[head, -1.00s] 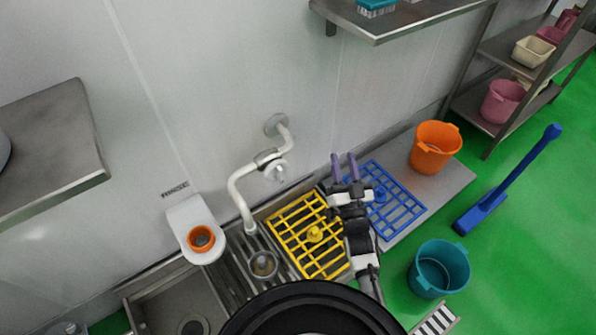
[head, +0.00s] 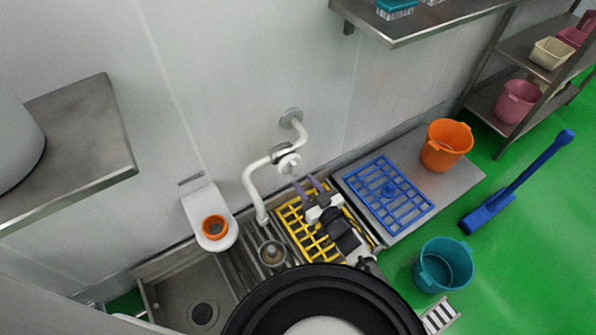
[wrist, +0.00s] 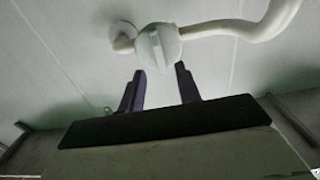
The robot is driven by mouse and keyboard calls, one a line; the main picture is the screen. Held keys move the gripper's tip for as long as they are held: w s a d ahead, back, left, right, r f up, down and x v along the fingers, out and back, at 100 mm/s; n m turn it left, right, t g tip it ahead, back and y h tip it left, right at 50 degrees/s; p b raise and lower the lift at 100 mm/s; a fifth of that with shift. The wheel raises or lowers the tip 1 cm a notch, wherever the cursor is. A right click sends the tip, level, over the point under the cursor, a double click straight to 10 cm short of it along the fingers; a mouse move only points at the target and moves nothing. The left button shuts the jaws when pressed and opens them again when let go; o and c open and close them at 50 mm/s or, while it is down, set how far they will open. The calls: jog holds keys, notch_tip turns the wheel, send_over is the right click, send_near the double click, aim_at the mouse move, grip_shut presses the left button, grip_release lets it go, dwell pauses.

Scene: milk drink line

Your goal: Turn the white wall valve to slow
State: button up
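The white wall valve (head: 289,163) sits on a bent white pipe (head: 252,184) that comes out of the wall and curves down to the sink area. In the wrist view the round valve knob (wrist: 158,46) with a raised grip bar shows just beyond my fingertips. My gripper (head: 309,186) is below and in front of the valve in the head view. In the wrist view its two purple fingers (wrist: 160,82) stand apart with nothing between them. They look clear of the knob. No marking for slow is readable.
A yellow rack (head: 296,229) lies under my arm, and a blue rack (head: 412,208) lies on the steel counter to the right. A metal cup (head: 271,253) stands under the pipe. An orange cup (head: 215,227) sits in a white wall holder (head: 199,203). An orange bucket (head: 446,146) stands at the counter's right.

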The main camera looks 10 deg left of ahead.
aim_at(295, 171)
jog(key=shift+x, duration=2.55)
jog(key=shift+c, duration=0.4)
grip_shut()
